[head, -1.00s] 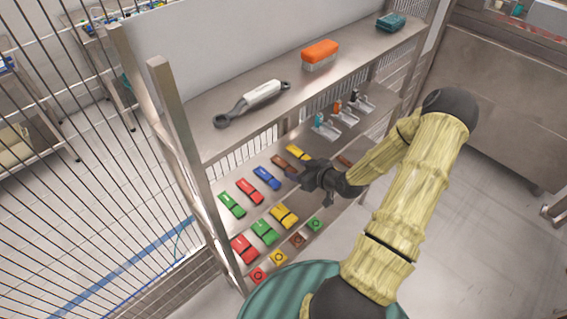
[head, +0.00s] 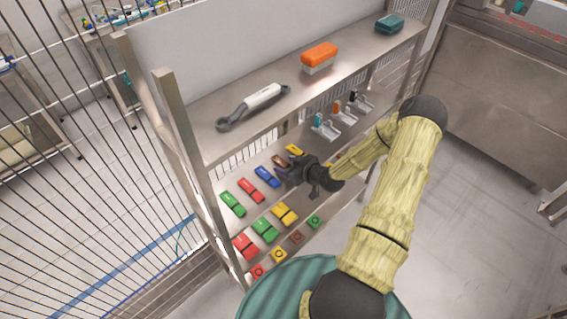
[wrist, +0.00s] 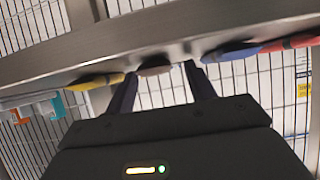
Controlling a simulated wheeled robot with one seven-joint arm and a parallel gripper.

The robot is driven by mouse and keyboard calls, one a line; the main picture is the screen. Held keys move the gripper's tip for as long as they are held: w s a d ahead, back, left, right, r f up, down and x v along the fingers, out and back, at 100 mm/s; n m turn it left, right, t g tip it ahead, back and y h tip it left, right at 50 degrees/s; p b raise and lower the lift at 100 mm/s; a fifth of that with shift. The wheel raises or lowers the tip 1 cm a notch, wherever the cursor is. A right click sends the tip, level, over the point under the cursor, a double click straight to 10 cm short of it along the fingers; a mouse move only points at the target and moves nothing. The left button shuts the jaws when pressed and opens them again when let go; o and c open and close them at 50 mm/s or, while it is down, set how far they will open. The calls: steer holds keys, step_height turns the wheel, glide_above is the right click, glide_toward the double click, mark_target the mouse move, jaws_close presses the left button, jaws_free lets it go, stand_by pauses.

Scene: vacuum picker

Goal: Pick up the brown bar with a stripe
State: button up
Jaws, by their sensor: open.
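A brown bar (head: 279,159) lies on the middle shelf between a yellow bar (head: 295,150) and a blue bar (head: 267,177). It is partly hidden by my gripper (head: 283,174) in the head view, and I cannot make out its stripe. In the wrist view the brown bar (wrist: 154,70) shows edge-on at the shelf's edge, between my two fingertips (wrist: 161,72) as seen from there. My gripper is open and empty, close in front of the bar; I cannot tell whether it touches it.
Red (head: 251,190) and green (head: 232,204) bars lie farther left in the row. Several coloured blocks sit lower down, among them a brown block (head: 297,237). The upper shelf (head: 300,92) overhangs the row, carrying a wrench-like tool (head: 252,106) and an orange-topped brush (head: 319,56).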

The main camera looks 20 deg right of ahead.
mark_target(288, 167)
stand_by(0.4)
steer(key=c, duration=1.1)
steer(key=shift+o, duration=0.2)
steer(key=shift+r, duration=0.1)
step_height(288, 167, up, 10)
steer(key=b, duration=0.2)
